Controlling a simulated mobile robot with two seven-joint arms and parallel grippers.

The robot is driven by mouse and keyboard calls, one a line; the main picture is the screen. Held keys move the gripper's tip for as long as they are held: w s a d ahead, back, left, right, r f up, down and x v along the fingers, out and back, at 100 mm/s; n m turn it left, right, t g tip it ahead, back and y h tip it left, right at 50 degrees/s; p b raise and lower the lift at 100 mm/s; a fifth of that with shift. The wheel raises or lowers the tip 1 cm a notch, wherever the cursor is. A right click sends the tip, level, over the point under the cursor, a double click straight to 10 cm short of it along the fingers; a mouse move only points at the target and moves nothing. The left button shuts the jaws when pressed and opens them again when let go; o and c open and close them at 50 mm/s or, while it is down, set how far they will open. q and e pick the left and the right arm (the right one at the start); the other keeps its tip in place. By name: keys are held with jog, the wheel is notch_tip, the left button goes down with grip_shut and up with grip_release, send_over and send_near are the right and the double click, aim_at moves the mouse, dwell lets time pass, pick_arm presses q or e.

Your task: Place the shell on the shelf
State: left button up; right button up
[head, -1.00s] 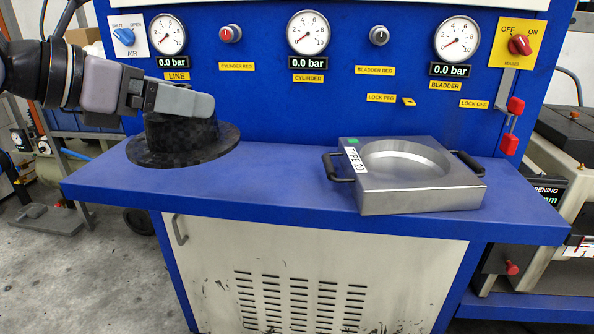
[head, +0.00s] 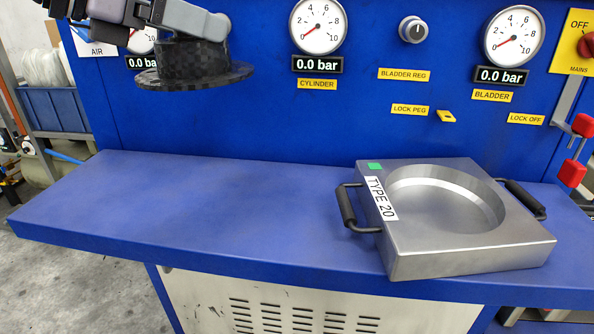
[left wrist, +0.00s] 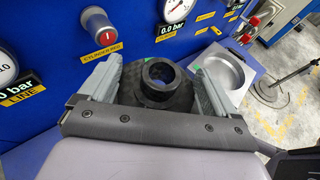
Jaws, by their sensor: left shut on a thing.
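The shell (head: 196,68) is a black checkered, hat-shaped piece with a wide round brim. It hangs in the air above the left part of the blue shelf (head: 190,190), brim down, in front of the gauge panel. My left gripper (head: 205,25) is shut on its upper part. In the left wrist view the shell (left wrist: 157,82) sits between the two grey fingers, with a round dark opening facing the camera. My right gripper is in neither view.
A silver mould block (head: 470,248) marked TYPE 20, with a round hollow and black side handles (head: 346,207), stands on the right of the shelf. The shelf's left and middle are clear. The blue panel with gauges (head: 318,26) and knobs rises behind.

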pick_arm(q)
jog(key=shift+w+f, duration=0.1)
jog(key=shift+f, duration=0.25)
jog(key=shift+f+b, duration=0.65)
jog(key=shift+f, duration=8.9)
jog(key=shift+f, duration=0.15)
jog(key=o, duration=0.9)
